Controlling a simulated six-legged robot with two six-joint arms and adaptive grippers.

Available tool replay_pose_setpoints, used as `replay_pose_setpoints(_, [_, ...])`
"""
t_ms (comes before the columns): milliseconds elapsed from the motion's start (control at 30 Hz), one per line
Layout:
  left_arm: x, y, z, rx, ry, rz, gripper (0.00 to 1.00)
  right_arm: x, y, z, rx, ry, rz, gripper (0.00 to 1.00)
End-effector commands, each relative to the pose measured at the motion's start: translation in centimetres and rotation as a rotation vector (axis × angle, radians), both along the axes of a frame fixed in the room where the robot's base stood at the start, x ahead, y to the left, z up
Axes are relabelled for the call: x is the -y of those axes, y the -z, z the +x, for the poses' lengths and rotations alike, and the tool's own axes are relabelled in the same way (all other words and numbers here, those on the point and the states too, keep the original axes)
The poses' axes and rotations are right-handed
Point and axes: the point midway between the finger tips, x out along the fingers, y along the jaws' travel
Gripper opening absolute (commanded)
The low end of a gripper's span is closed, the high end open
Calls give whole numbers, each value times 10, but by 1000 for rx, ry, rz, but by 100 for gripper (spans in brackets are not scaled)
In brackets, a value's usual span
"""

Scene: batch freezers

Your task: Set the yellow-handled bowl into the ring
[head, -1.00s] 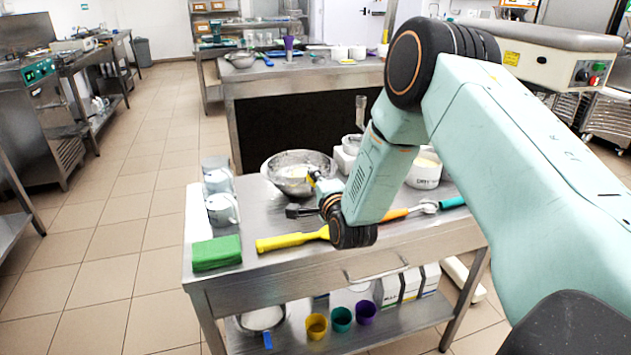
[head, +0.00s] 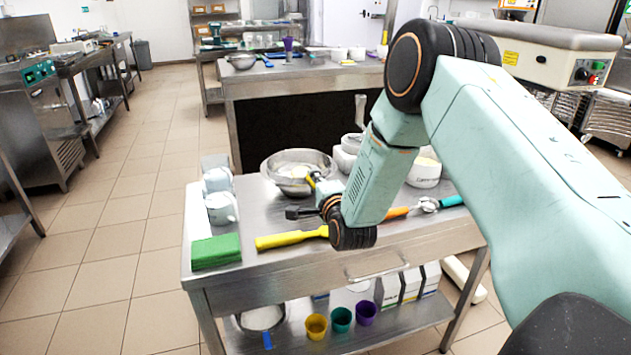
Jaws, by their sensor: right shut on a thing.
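A shiny metal bowl (head: 286,184) with pale contents stands at the back left of the steel worktable. A short yellow piece (head: 311,181) shows at its near right side, where it meets my right gripper (head: 319,184). My right gripper is shut on this yellow handle, though my wrist hides most of its fingers. I cannot tell whether the bowl rests on the table or is slightly raised. I cannot make out the ring; my forearm covers part of the tabletop. My left gripper is out of view.
Coloured cups (head: 341,319) stand on the lower shelf. A dark-fronted counter (head: 300,125) stands behind.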

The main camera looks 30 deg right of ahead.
Motion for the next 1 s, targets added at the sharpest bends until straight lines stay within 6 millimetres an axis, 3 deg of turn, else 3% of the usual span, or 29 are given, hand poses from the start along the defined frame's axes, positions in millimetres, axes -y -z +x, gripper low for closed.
replay_pose_setpoints(100, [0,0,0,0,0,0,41,0,8,-3,-23,0,6,0])
replay_pose_setpoints(133, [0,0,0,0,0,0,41,0,8,-3,-23,0,6,16])
replay_pose_setpoints(433, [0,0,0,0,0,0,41,0,6,-2,-17,0,4,41])
replay_pose_setpoints(767, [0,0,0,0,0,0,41,-1,7,-4,-21,-1,5,41])
replay_pose_setpoints(1000, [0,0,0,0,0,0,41,-7,2,-30,-20,0,7,41])
